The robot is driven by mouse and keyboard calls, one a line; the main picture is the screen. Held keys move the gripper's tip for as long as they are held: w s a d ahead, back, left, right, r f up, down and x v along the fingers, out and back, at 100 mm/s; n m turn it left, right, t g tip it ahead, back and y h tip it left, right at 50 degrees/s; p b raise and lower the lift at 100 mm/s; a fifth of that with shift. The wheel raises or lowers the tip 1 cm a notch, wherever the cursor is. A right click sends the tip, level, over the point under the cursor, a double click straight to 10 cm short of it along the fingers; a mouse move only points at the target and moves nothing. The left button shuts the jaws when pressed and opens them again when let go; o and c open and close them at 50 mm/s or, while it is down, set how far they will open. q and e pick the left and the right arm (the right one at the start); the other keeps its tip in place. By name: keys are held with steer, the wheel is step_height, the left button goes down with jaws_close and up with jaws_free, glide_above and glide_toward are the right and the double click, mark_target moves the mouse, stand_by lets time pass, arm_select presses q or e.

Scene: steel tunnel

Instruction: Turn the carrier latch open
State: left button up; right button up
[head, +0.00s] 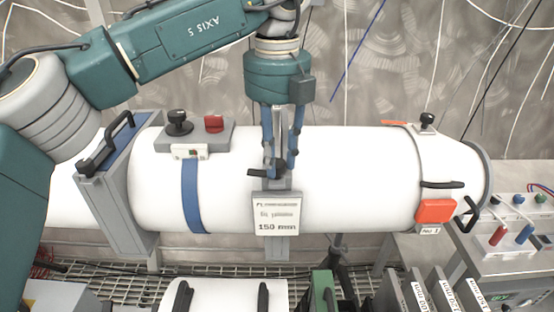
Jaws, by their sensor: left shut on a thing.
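A long white cylinder (340,185) lies across the view. A grey upright carrier (277,186) crosses its middle, with a white label reading 150 mm (277,214) on its front. A small black lever (258,172), which looks like the carrier latch, sticks out to the left just above the label. My left gripper (279,170) points down from above, and its blue fingers are shut at the lever. The fingers hide the middle of the lever and part of the carrier. My right gripper is not in view.
A grey block with a black knob and red switch (213,124) sits on the cylinder at left. A grey framed plate with a black handle (115,190) stands farther left. An orange block (435,211) is at right, near a control box with coloured plugs (510,235).

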mark_target(277, 162)
arm_select(q)
steer(key=shift+n, duration=0.9)
steer(key=shift+b, duration=0.3)
steer(key=o, duration=1.2)
steer(key=shift+c, duration=0.2)
steer(key=shift+r, duration=0.1)
step_height(277, 162, up, 12)
